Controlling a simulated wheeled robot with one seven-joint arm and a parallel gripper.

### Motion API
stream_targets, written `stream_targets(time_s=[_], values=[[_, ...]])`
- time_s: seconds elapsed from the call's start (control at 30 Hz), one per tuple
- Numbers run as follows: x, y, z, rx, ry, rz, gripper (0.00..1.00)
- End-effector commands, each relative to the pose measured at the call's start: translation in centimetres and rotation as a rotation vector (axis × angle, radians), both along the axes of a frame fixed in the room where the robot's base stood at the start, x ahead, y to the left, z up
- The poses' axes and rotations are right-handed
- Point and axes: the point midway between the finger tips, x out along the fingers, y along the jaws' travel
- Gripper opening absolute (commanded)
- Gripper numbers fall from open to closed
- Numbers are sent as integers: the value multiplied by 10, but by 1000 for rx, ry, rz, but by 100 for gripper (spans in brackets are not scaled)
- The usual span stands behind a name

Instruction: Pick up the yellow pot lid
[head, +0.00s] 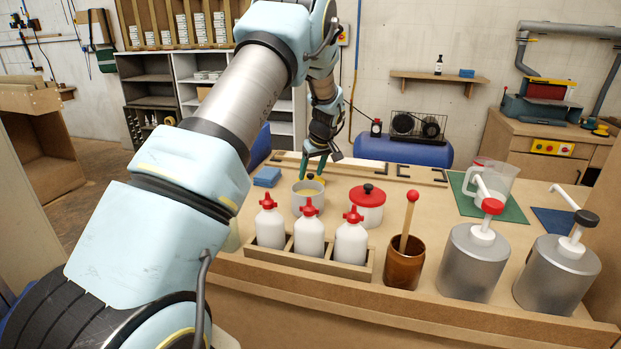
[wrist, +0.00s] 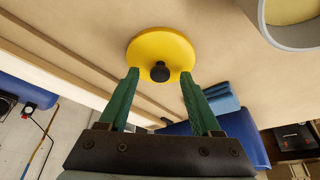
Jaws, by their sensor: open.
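The yellow pot lid (wrist: 160,48) is a round disc with a black knob, lying on the bench top in the wrist view. In the head view only a small part of the lid (head: 311,177) shows behind the grey pot (head: 307,197). My gripper (wrist: 157,72) has green fingers, open, one on each side of the knob in the picture. The fingertips reach the lid's near edge in the wrist view; I cannot tell how far above it they are. In the head view my gripper (head: 314,168) points down just above the lid, behind the pot.
The open grey pot also shows in the wrist view (wrist: 290,40). A white pot with a red lid (head: 368,208) stands to its right. A rack of white bottles (head: 311,238) is in front. Blue sponges (head: 267,177) lie left of the lid. A wooden rail runs behind.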

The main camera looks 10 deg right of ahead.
Motion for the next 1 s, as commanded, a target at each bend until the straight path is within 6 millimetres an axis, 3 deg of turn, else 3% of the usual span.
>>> stream_targets(time_s=[0.27,0.87,1.0], values=[[2,0,-5,-1,-1,0,65],[2,0,-5,-1,0,0,0],[2,0,-5,-1,0,0,0]])
